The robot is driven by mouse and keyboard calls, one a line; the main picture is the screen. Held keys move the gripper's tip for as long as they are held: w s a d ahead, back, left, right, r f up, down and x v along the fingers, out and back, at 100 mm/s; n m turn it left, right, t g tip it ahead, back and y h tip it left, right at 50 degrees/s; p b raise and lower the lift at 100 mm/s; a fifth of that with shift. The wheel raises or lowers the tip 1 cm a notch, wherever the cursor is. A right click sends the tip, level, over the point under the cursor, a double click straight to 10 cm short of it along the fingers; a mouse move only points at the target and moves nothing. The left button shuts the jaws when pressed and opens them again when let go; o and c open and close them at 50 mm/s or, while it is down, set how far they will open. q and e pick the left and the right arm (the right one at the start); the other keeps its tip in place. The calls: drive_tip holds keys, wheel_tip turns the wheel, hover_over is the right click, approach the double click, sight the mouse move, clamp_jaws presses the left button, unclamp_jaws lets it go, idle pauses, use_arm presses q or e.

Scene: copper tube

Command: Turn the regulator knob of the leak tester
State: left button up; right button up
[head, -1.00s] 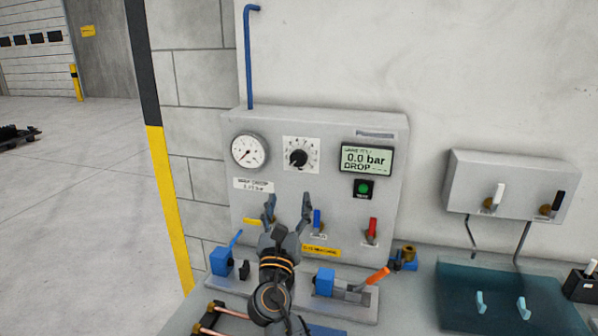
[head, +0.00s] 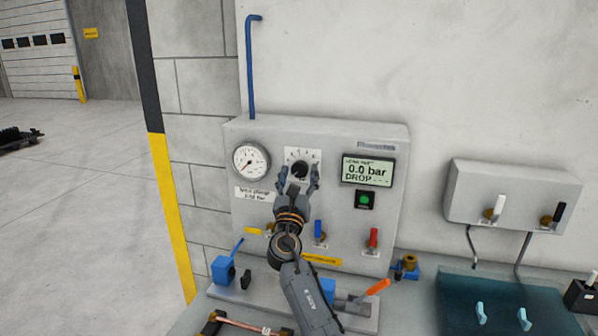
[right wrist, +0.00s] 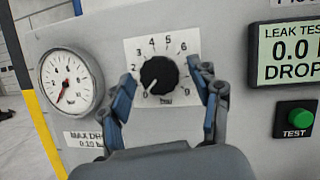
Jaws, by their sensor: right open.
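The leak tester (head: 224,222) is a grey panel box against the wall. Its black regulator knob (head: 299,170) sits on a white numbered dial plate; in the right wrist view the knob (right wrist: 158,75) has its white mark toward the 0 at lower left. My right gripper (head: 298,180) is open, in front of the knob. In the right wrist view its fingers (right wrist: 168,98) stand left and right of the knob, apart from it. The display (head: 368,170) reads 0.0 bar. My left gripper is not seen.
A pressure gauge (head: 250,162) is left of the knob. A green button (head: 365,200) is below the display. Blue (head: 318,234) and red (head: 373,238) levers are lower on the panel. Blue clamps and a copper tube (head: 254,325) are on the bench below.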

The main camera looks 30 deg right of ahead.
drive_tip(key=shift+w+d, duration=0.2)
